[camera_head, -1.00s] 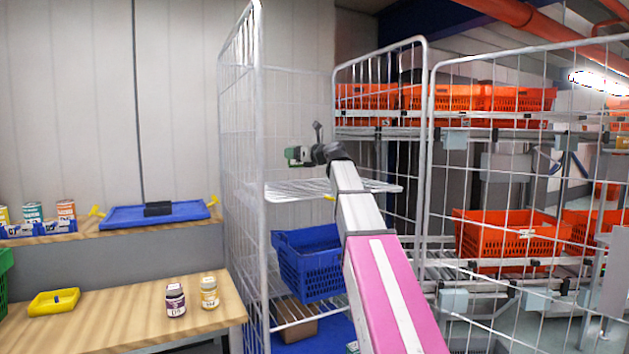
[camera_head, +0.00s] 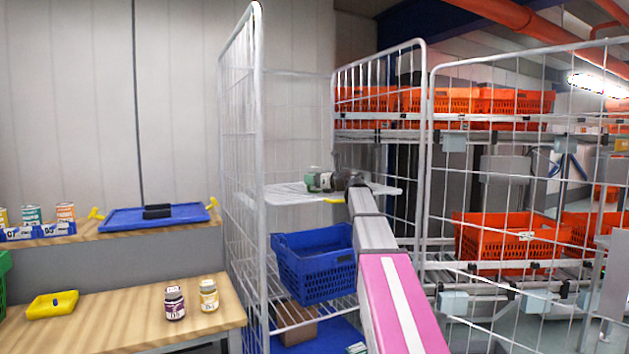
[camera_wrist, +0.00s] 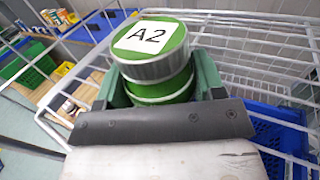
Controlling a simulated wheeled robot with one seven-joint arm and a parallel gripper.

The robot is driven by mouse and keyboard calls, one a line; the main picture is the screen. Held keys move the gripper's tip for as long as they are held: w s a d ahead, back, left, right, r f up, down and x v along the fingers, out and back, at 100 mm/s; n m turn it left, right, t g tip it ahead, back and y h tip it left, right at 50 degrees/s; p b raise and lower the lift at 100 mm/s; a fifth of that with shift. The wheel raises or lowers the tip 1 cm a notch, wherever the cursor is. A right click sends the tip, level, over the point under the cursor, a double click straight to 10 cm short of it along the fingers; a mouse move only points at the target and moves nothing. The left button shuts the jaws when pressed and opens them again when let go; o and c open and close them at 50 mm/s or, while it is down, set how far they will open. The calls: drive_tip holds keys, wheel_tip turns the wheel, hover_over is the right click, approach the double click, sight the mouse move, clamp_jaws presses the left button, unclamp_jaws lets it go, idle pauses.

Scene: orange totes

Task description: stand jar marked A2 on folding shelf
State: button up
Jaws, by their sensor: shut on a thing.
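The jar marked A2 (camera_wrist: 160,68) has a green lid with a white label and shows large in the wrist view. My gripper (camera_wrist: 160,92) is shut around it, with one green finger on each side. In the head view my gripper (camera_head: 322,181) is low over the white wire folding shelf (camera_head: 288,194) inside the cage trolley. The jar is small there and partly hidden by the fingers. I cannot tell whether its base touches the shelf. The shelf's white wires also show in the wrist view (camera_wrist: 262,66).
Mesh side panels (camera_head: 240,170) flank the shelf. A blue basket (camera_head: 312,276) sits below it. Two other jars, purple (camera_head: 174,303) and yellow (camera_head: 209,296), stand on the wooden bench (camera_head: 120,318) at left. The shelf around my gripper looks clear.

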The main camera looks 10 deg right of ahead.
drive_tip(key=o, duration=0.7)
drive_tip(key=shift+f, duration=0.1)
drive_tip(key=o, duration=0.5)
drive_tip(key=shift+c, duration=0.2)
drive_tip(key=v, duration=1.2)
